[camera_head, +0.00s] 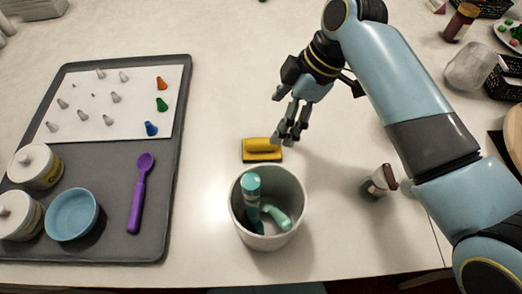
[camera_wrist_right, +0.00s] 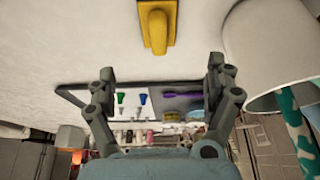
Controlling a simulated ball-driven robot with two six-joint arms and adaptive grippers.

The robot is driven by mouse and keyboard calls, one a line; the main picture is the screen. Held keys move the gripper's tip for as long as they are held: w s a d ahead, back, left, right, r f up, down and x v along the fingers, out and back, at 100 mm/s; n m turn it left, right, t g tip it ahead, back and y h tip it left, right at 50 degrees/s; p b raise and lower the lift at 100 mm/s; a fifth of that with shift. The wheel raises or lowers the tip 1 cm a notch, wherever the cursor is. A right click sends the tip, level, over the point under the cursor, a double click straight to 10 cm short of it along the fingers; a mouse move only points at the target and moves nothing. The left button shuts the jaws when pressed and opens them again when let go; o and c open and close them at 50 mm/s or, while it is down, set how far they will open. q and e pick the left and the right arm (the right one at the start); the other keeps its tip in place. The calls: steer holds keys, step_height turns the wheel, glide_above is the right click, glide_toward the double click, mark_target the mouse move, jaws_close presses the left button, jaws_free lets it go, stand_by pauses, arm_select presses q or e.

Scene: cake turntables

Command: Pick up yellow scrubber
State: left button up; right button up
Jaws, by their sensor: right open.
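The yellow scrubber (camera_head: 262,149) lies on the pale table just behind the white container, with a dark edge along its front. In the right wrist view the scrubber (camera_wrist_right: 157,22) shows at the top, ahead of the fingers and between their lines. My right gripper (camera_head: 289,137) is open and empty, beside the scrubber's right end in the head view. In the right wrist view its two fingers (camera_wrist_right: 160,80) stand wide apart with nothing between them. I cannot tell whether a fingertip touches the scrubber. My left gripper is not in view.
A white container (camera_head: 238,215) holding teal-handled tools stands close in front of the scrubber. A grey tray (camera_head: 160,190) with a white card, a purple spoon (camera_head: 140,190) and a blue bowl (camera_head: 72,214) lies left. A small bottle (camera_head: 379,182) stands right. The table behind the scrubber is clear.

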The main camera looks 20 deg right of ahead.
mark_target(264, 140)
steer(key=x, duration=1.1)
steer(key=shift+d+f+b, duration=0.15)
steer(key=shift+f+b, duration=0.05)
steer(key=shift+b, duration=0.2)
steer(key=c, duration=1.3)
steer(key=shift+r, duration=0.1)
step_height(264, 140, up, 10)
steer(key=shift+f+p, duration=0.1)
steer(key=shift+p, duration=0.45)
steer(key=shift+c, duration=0.2)
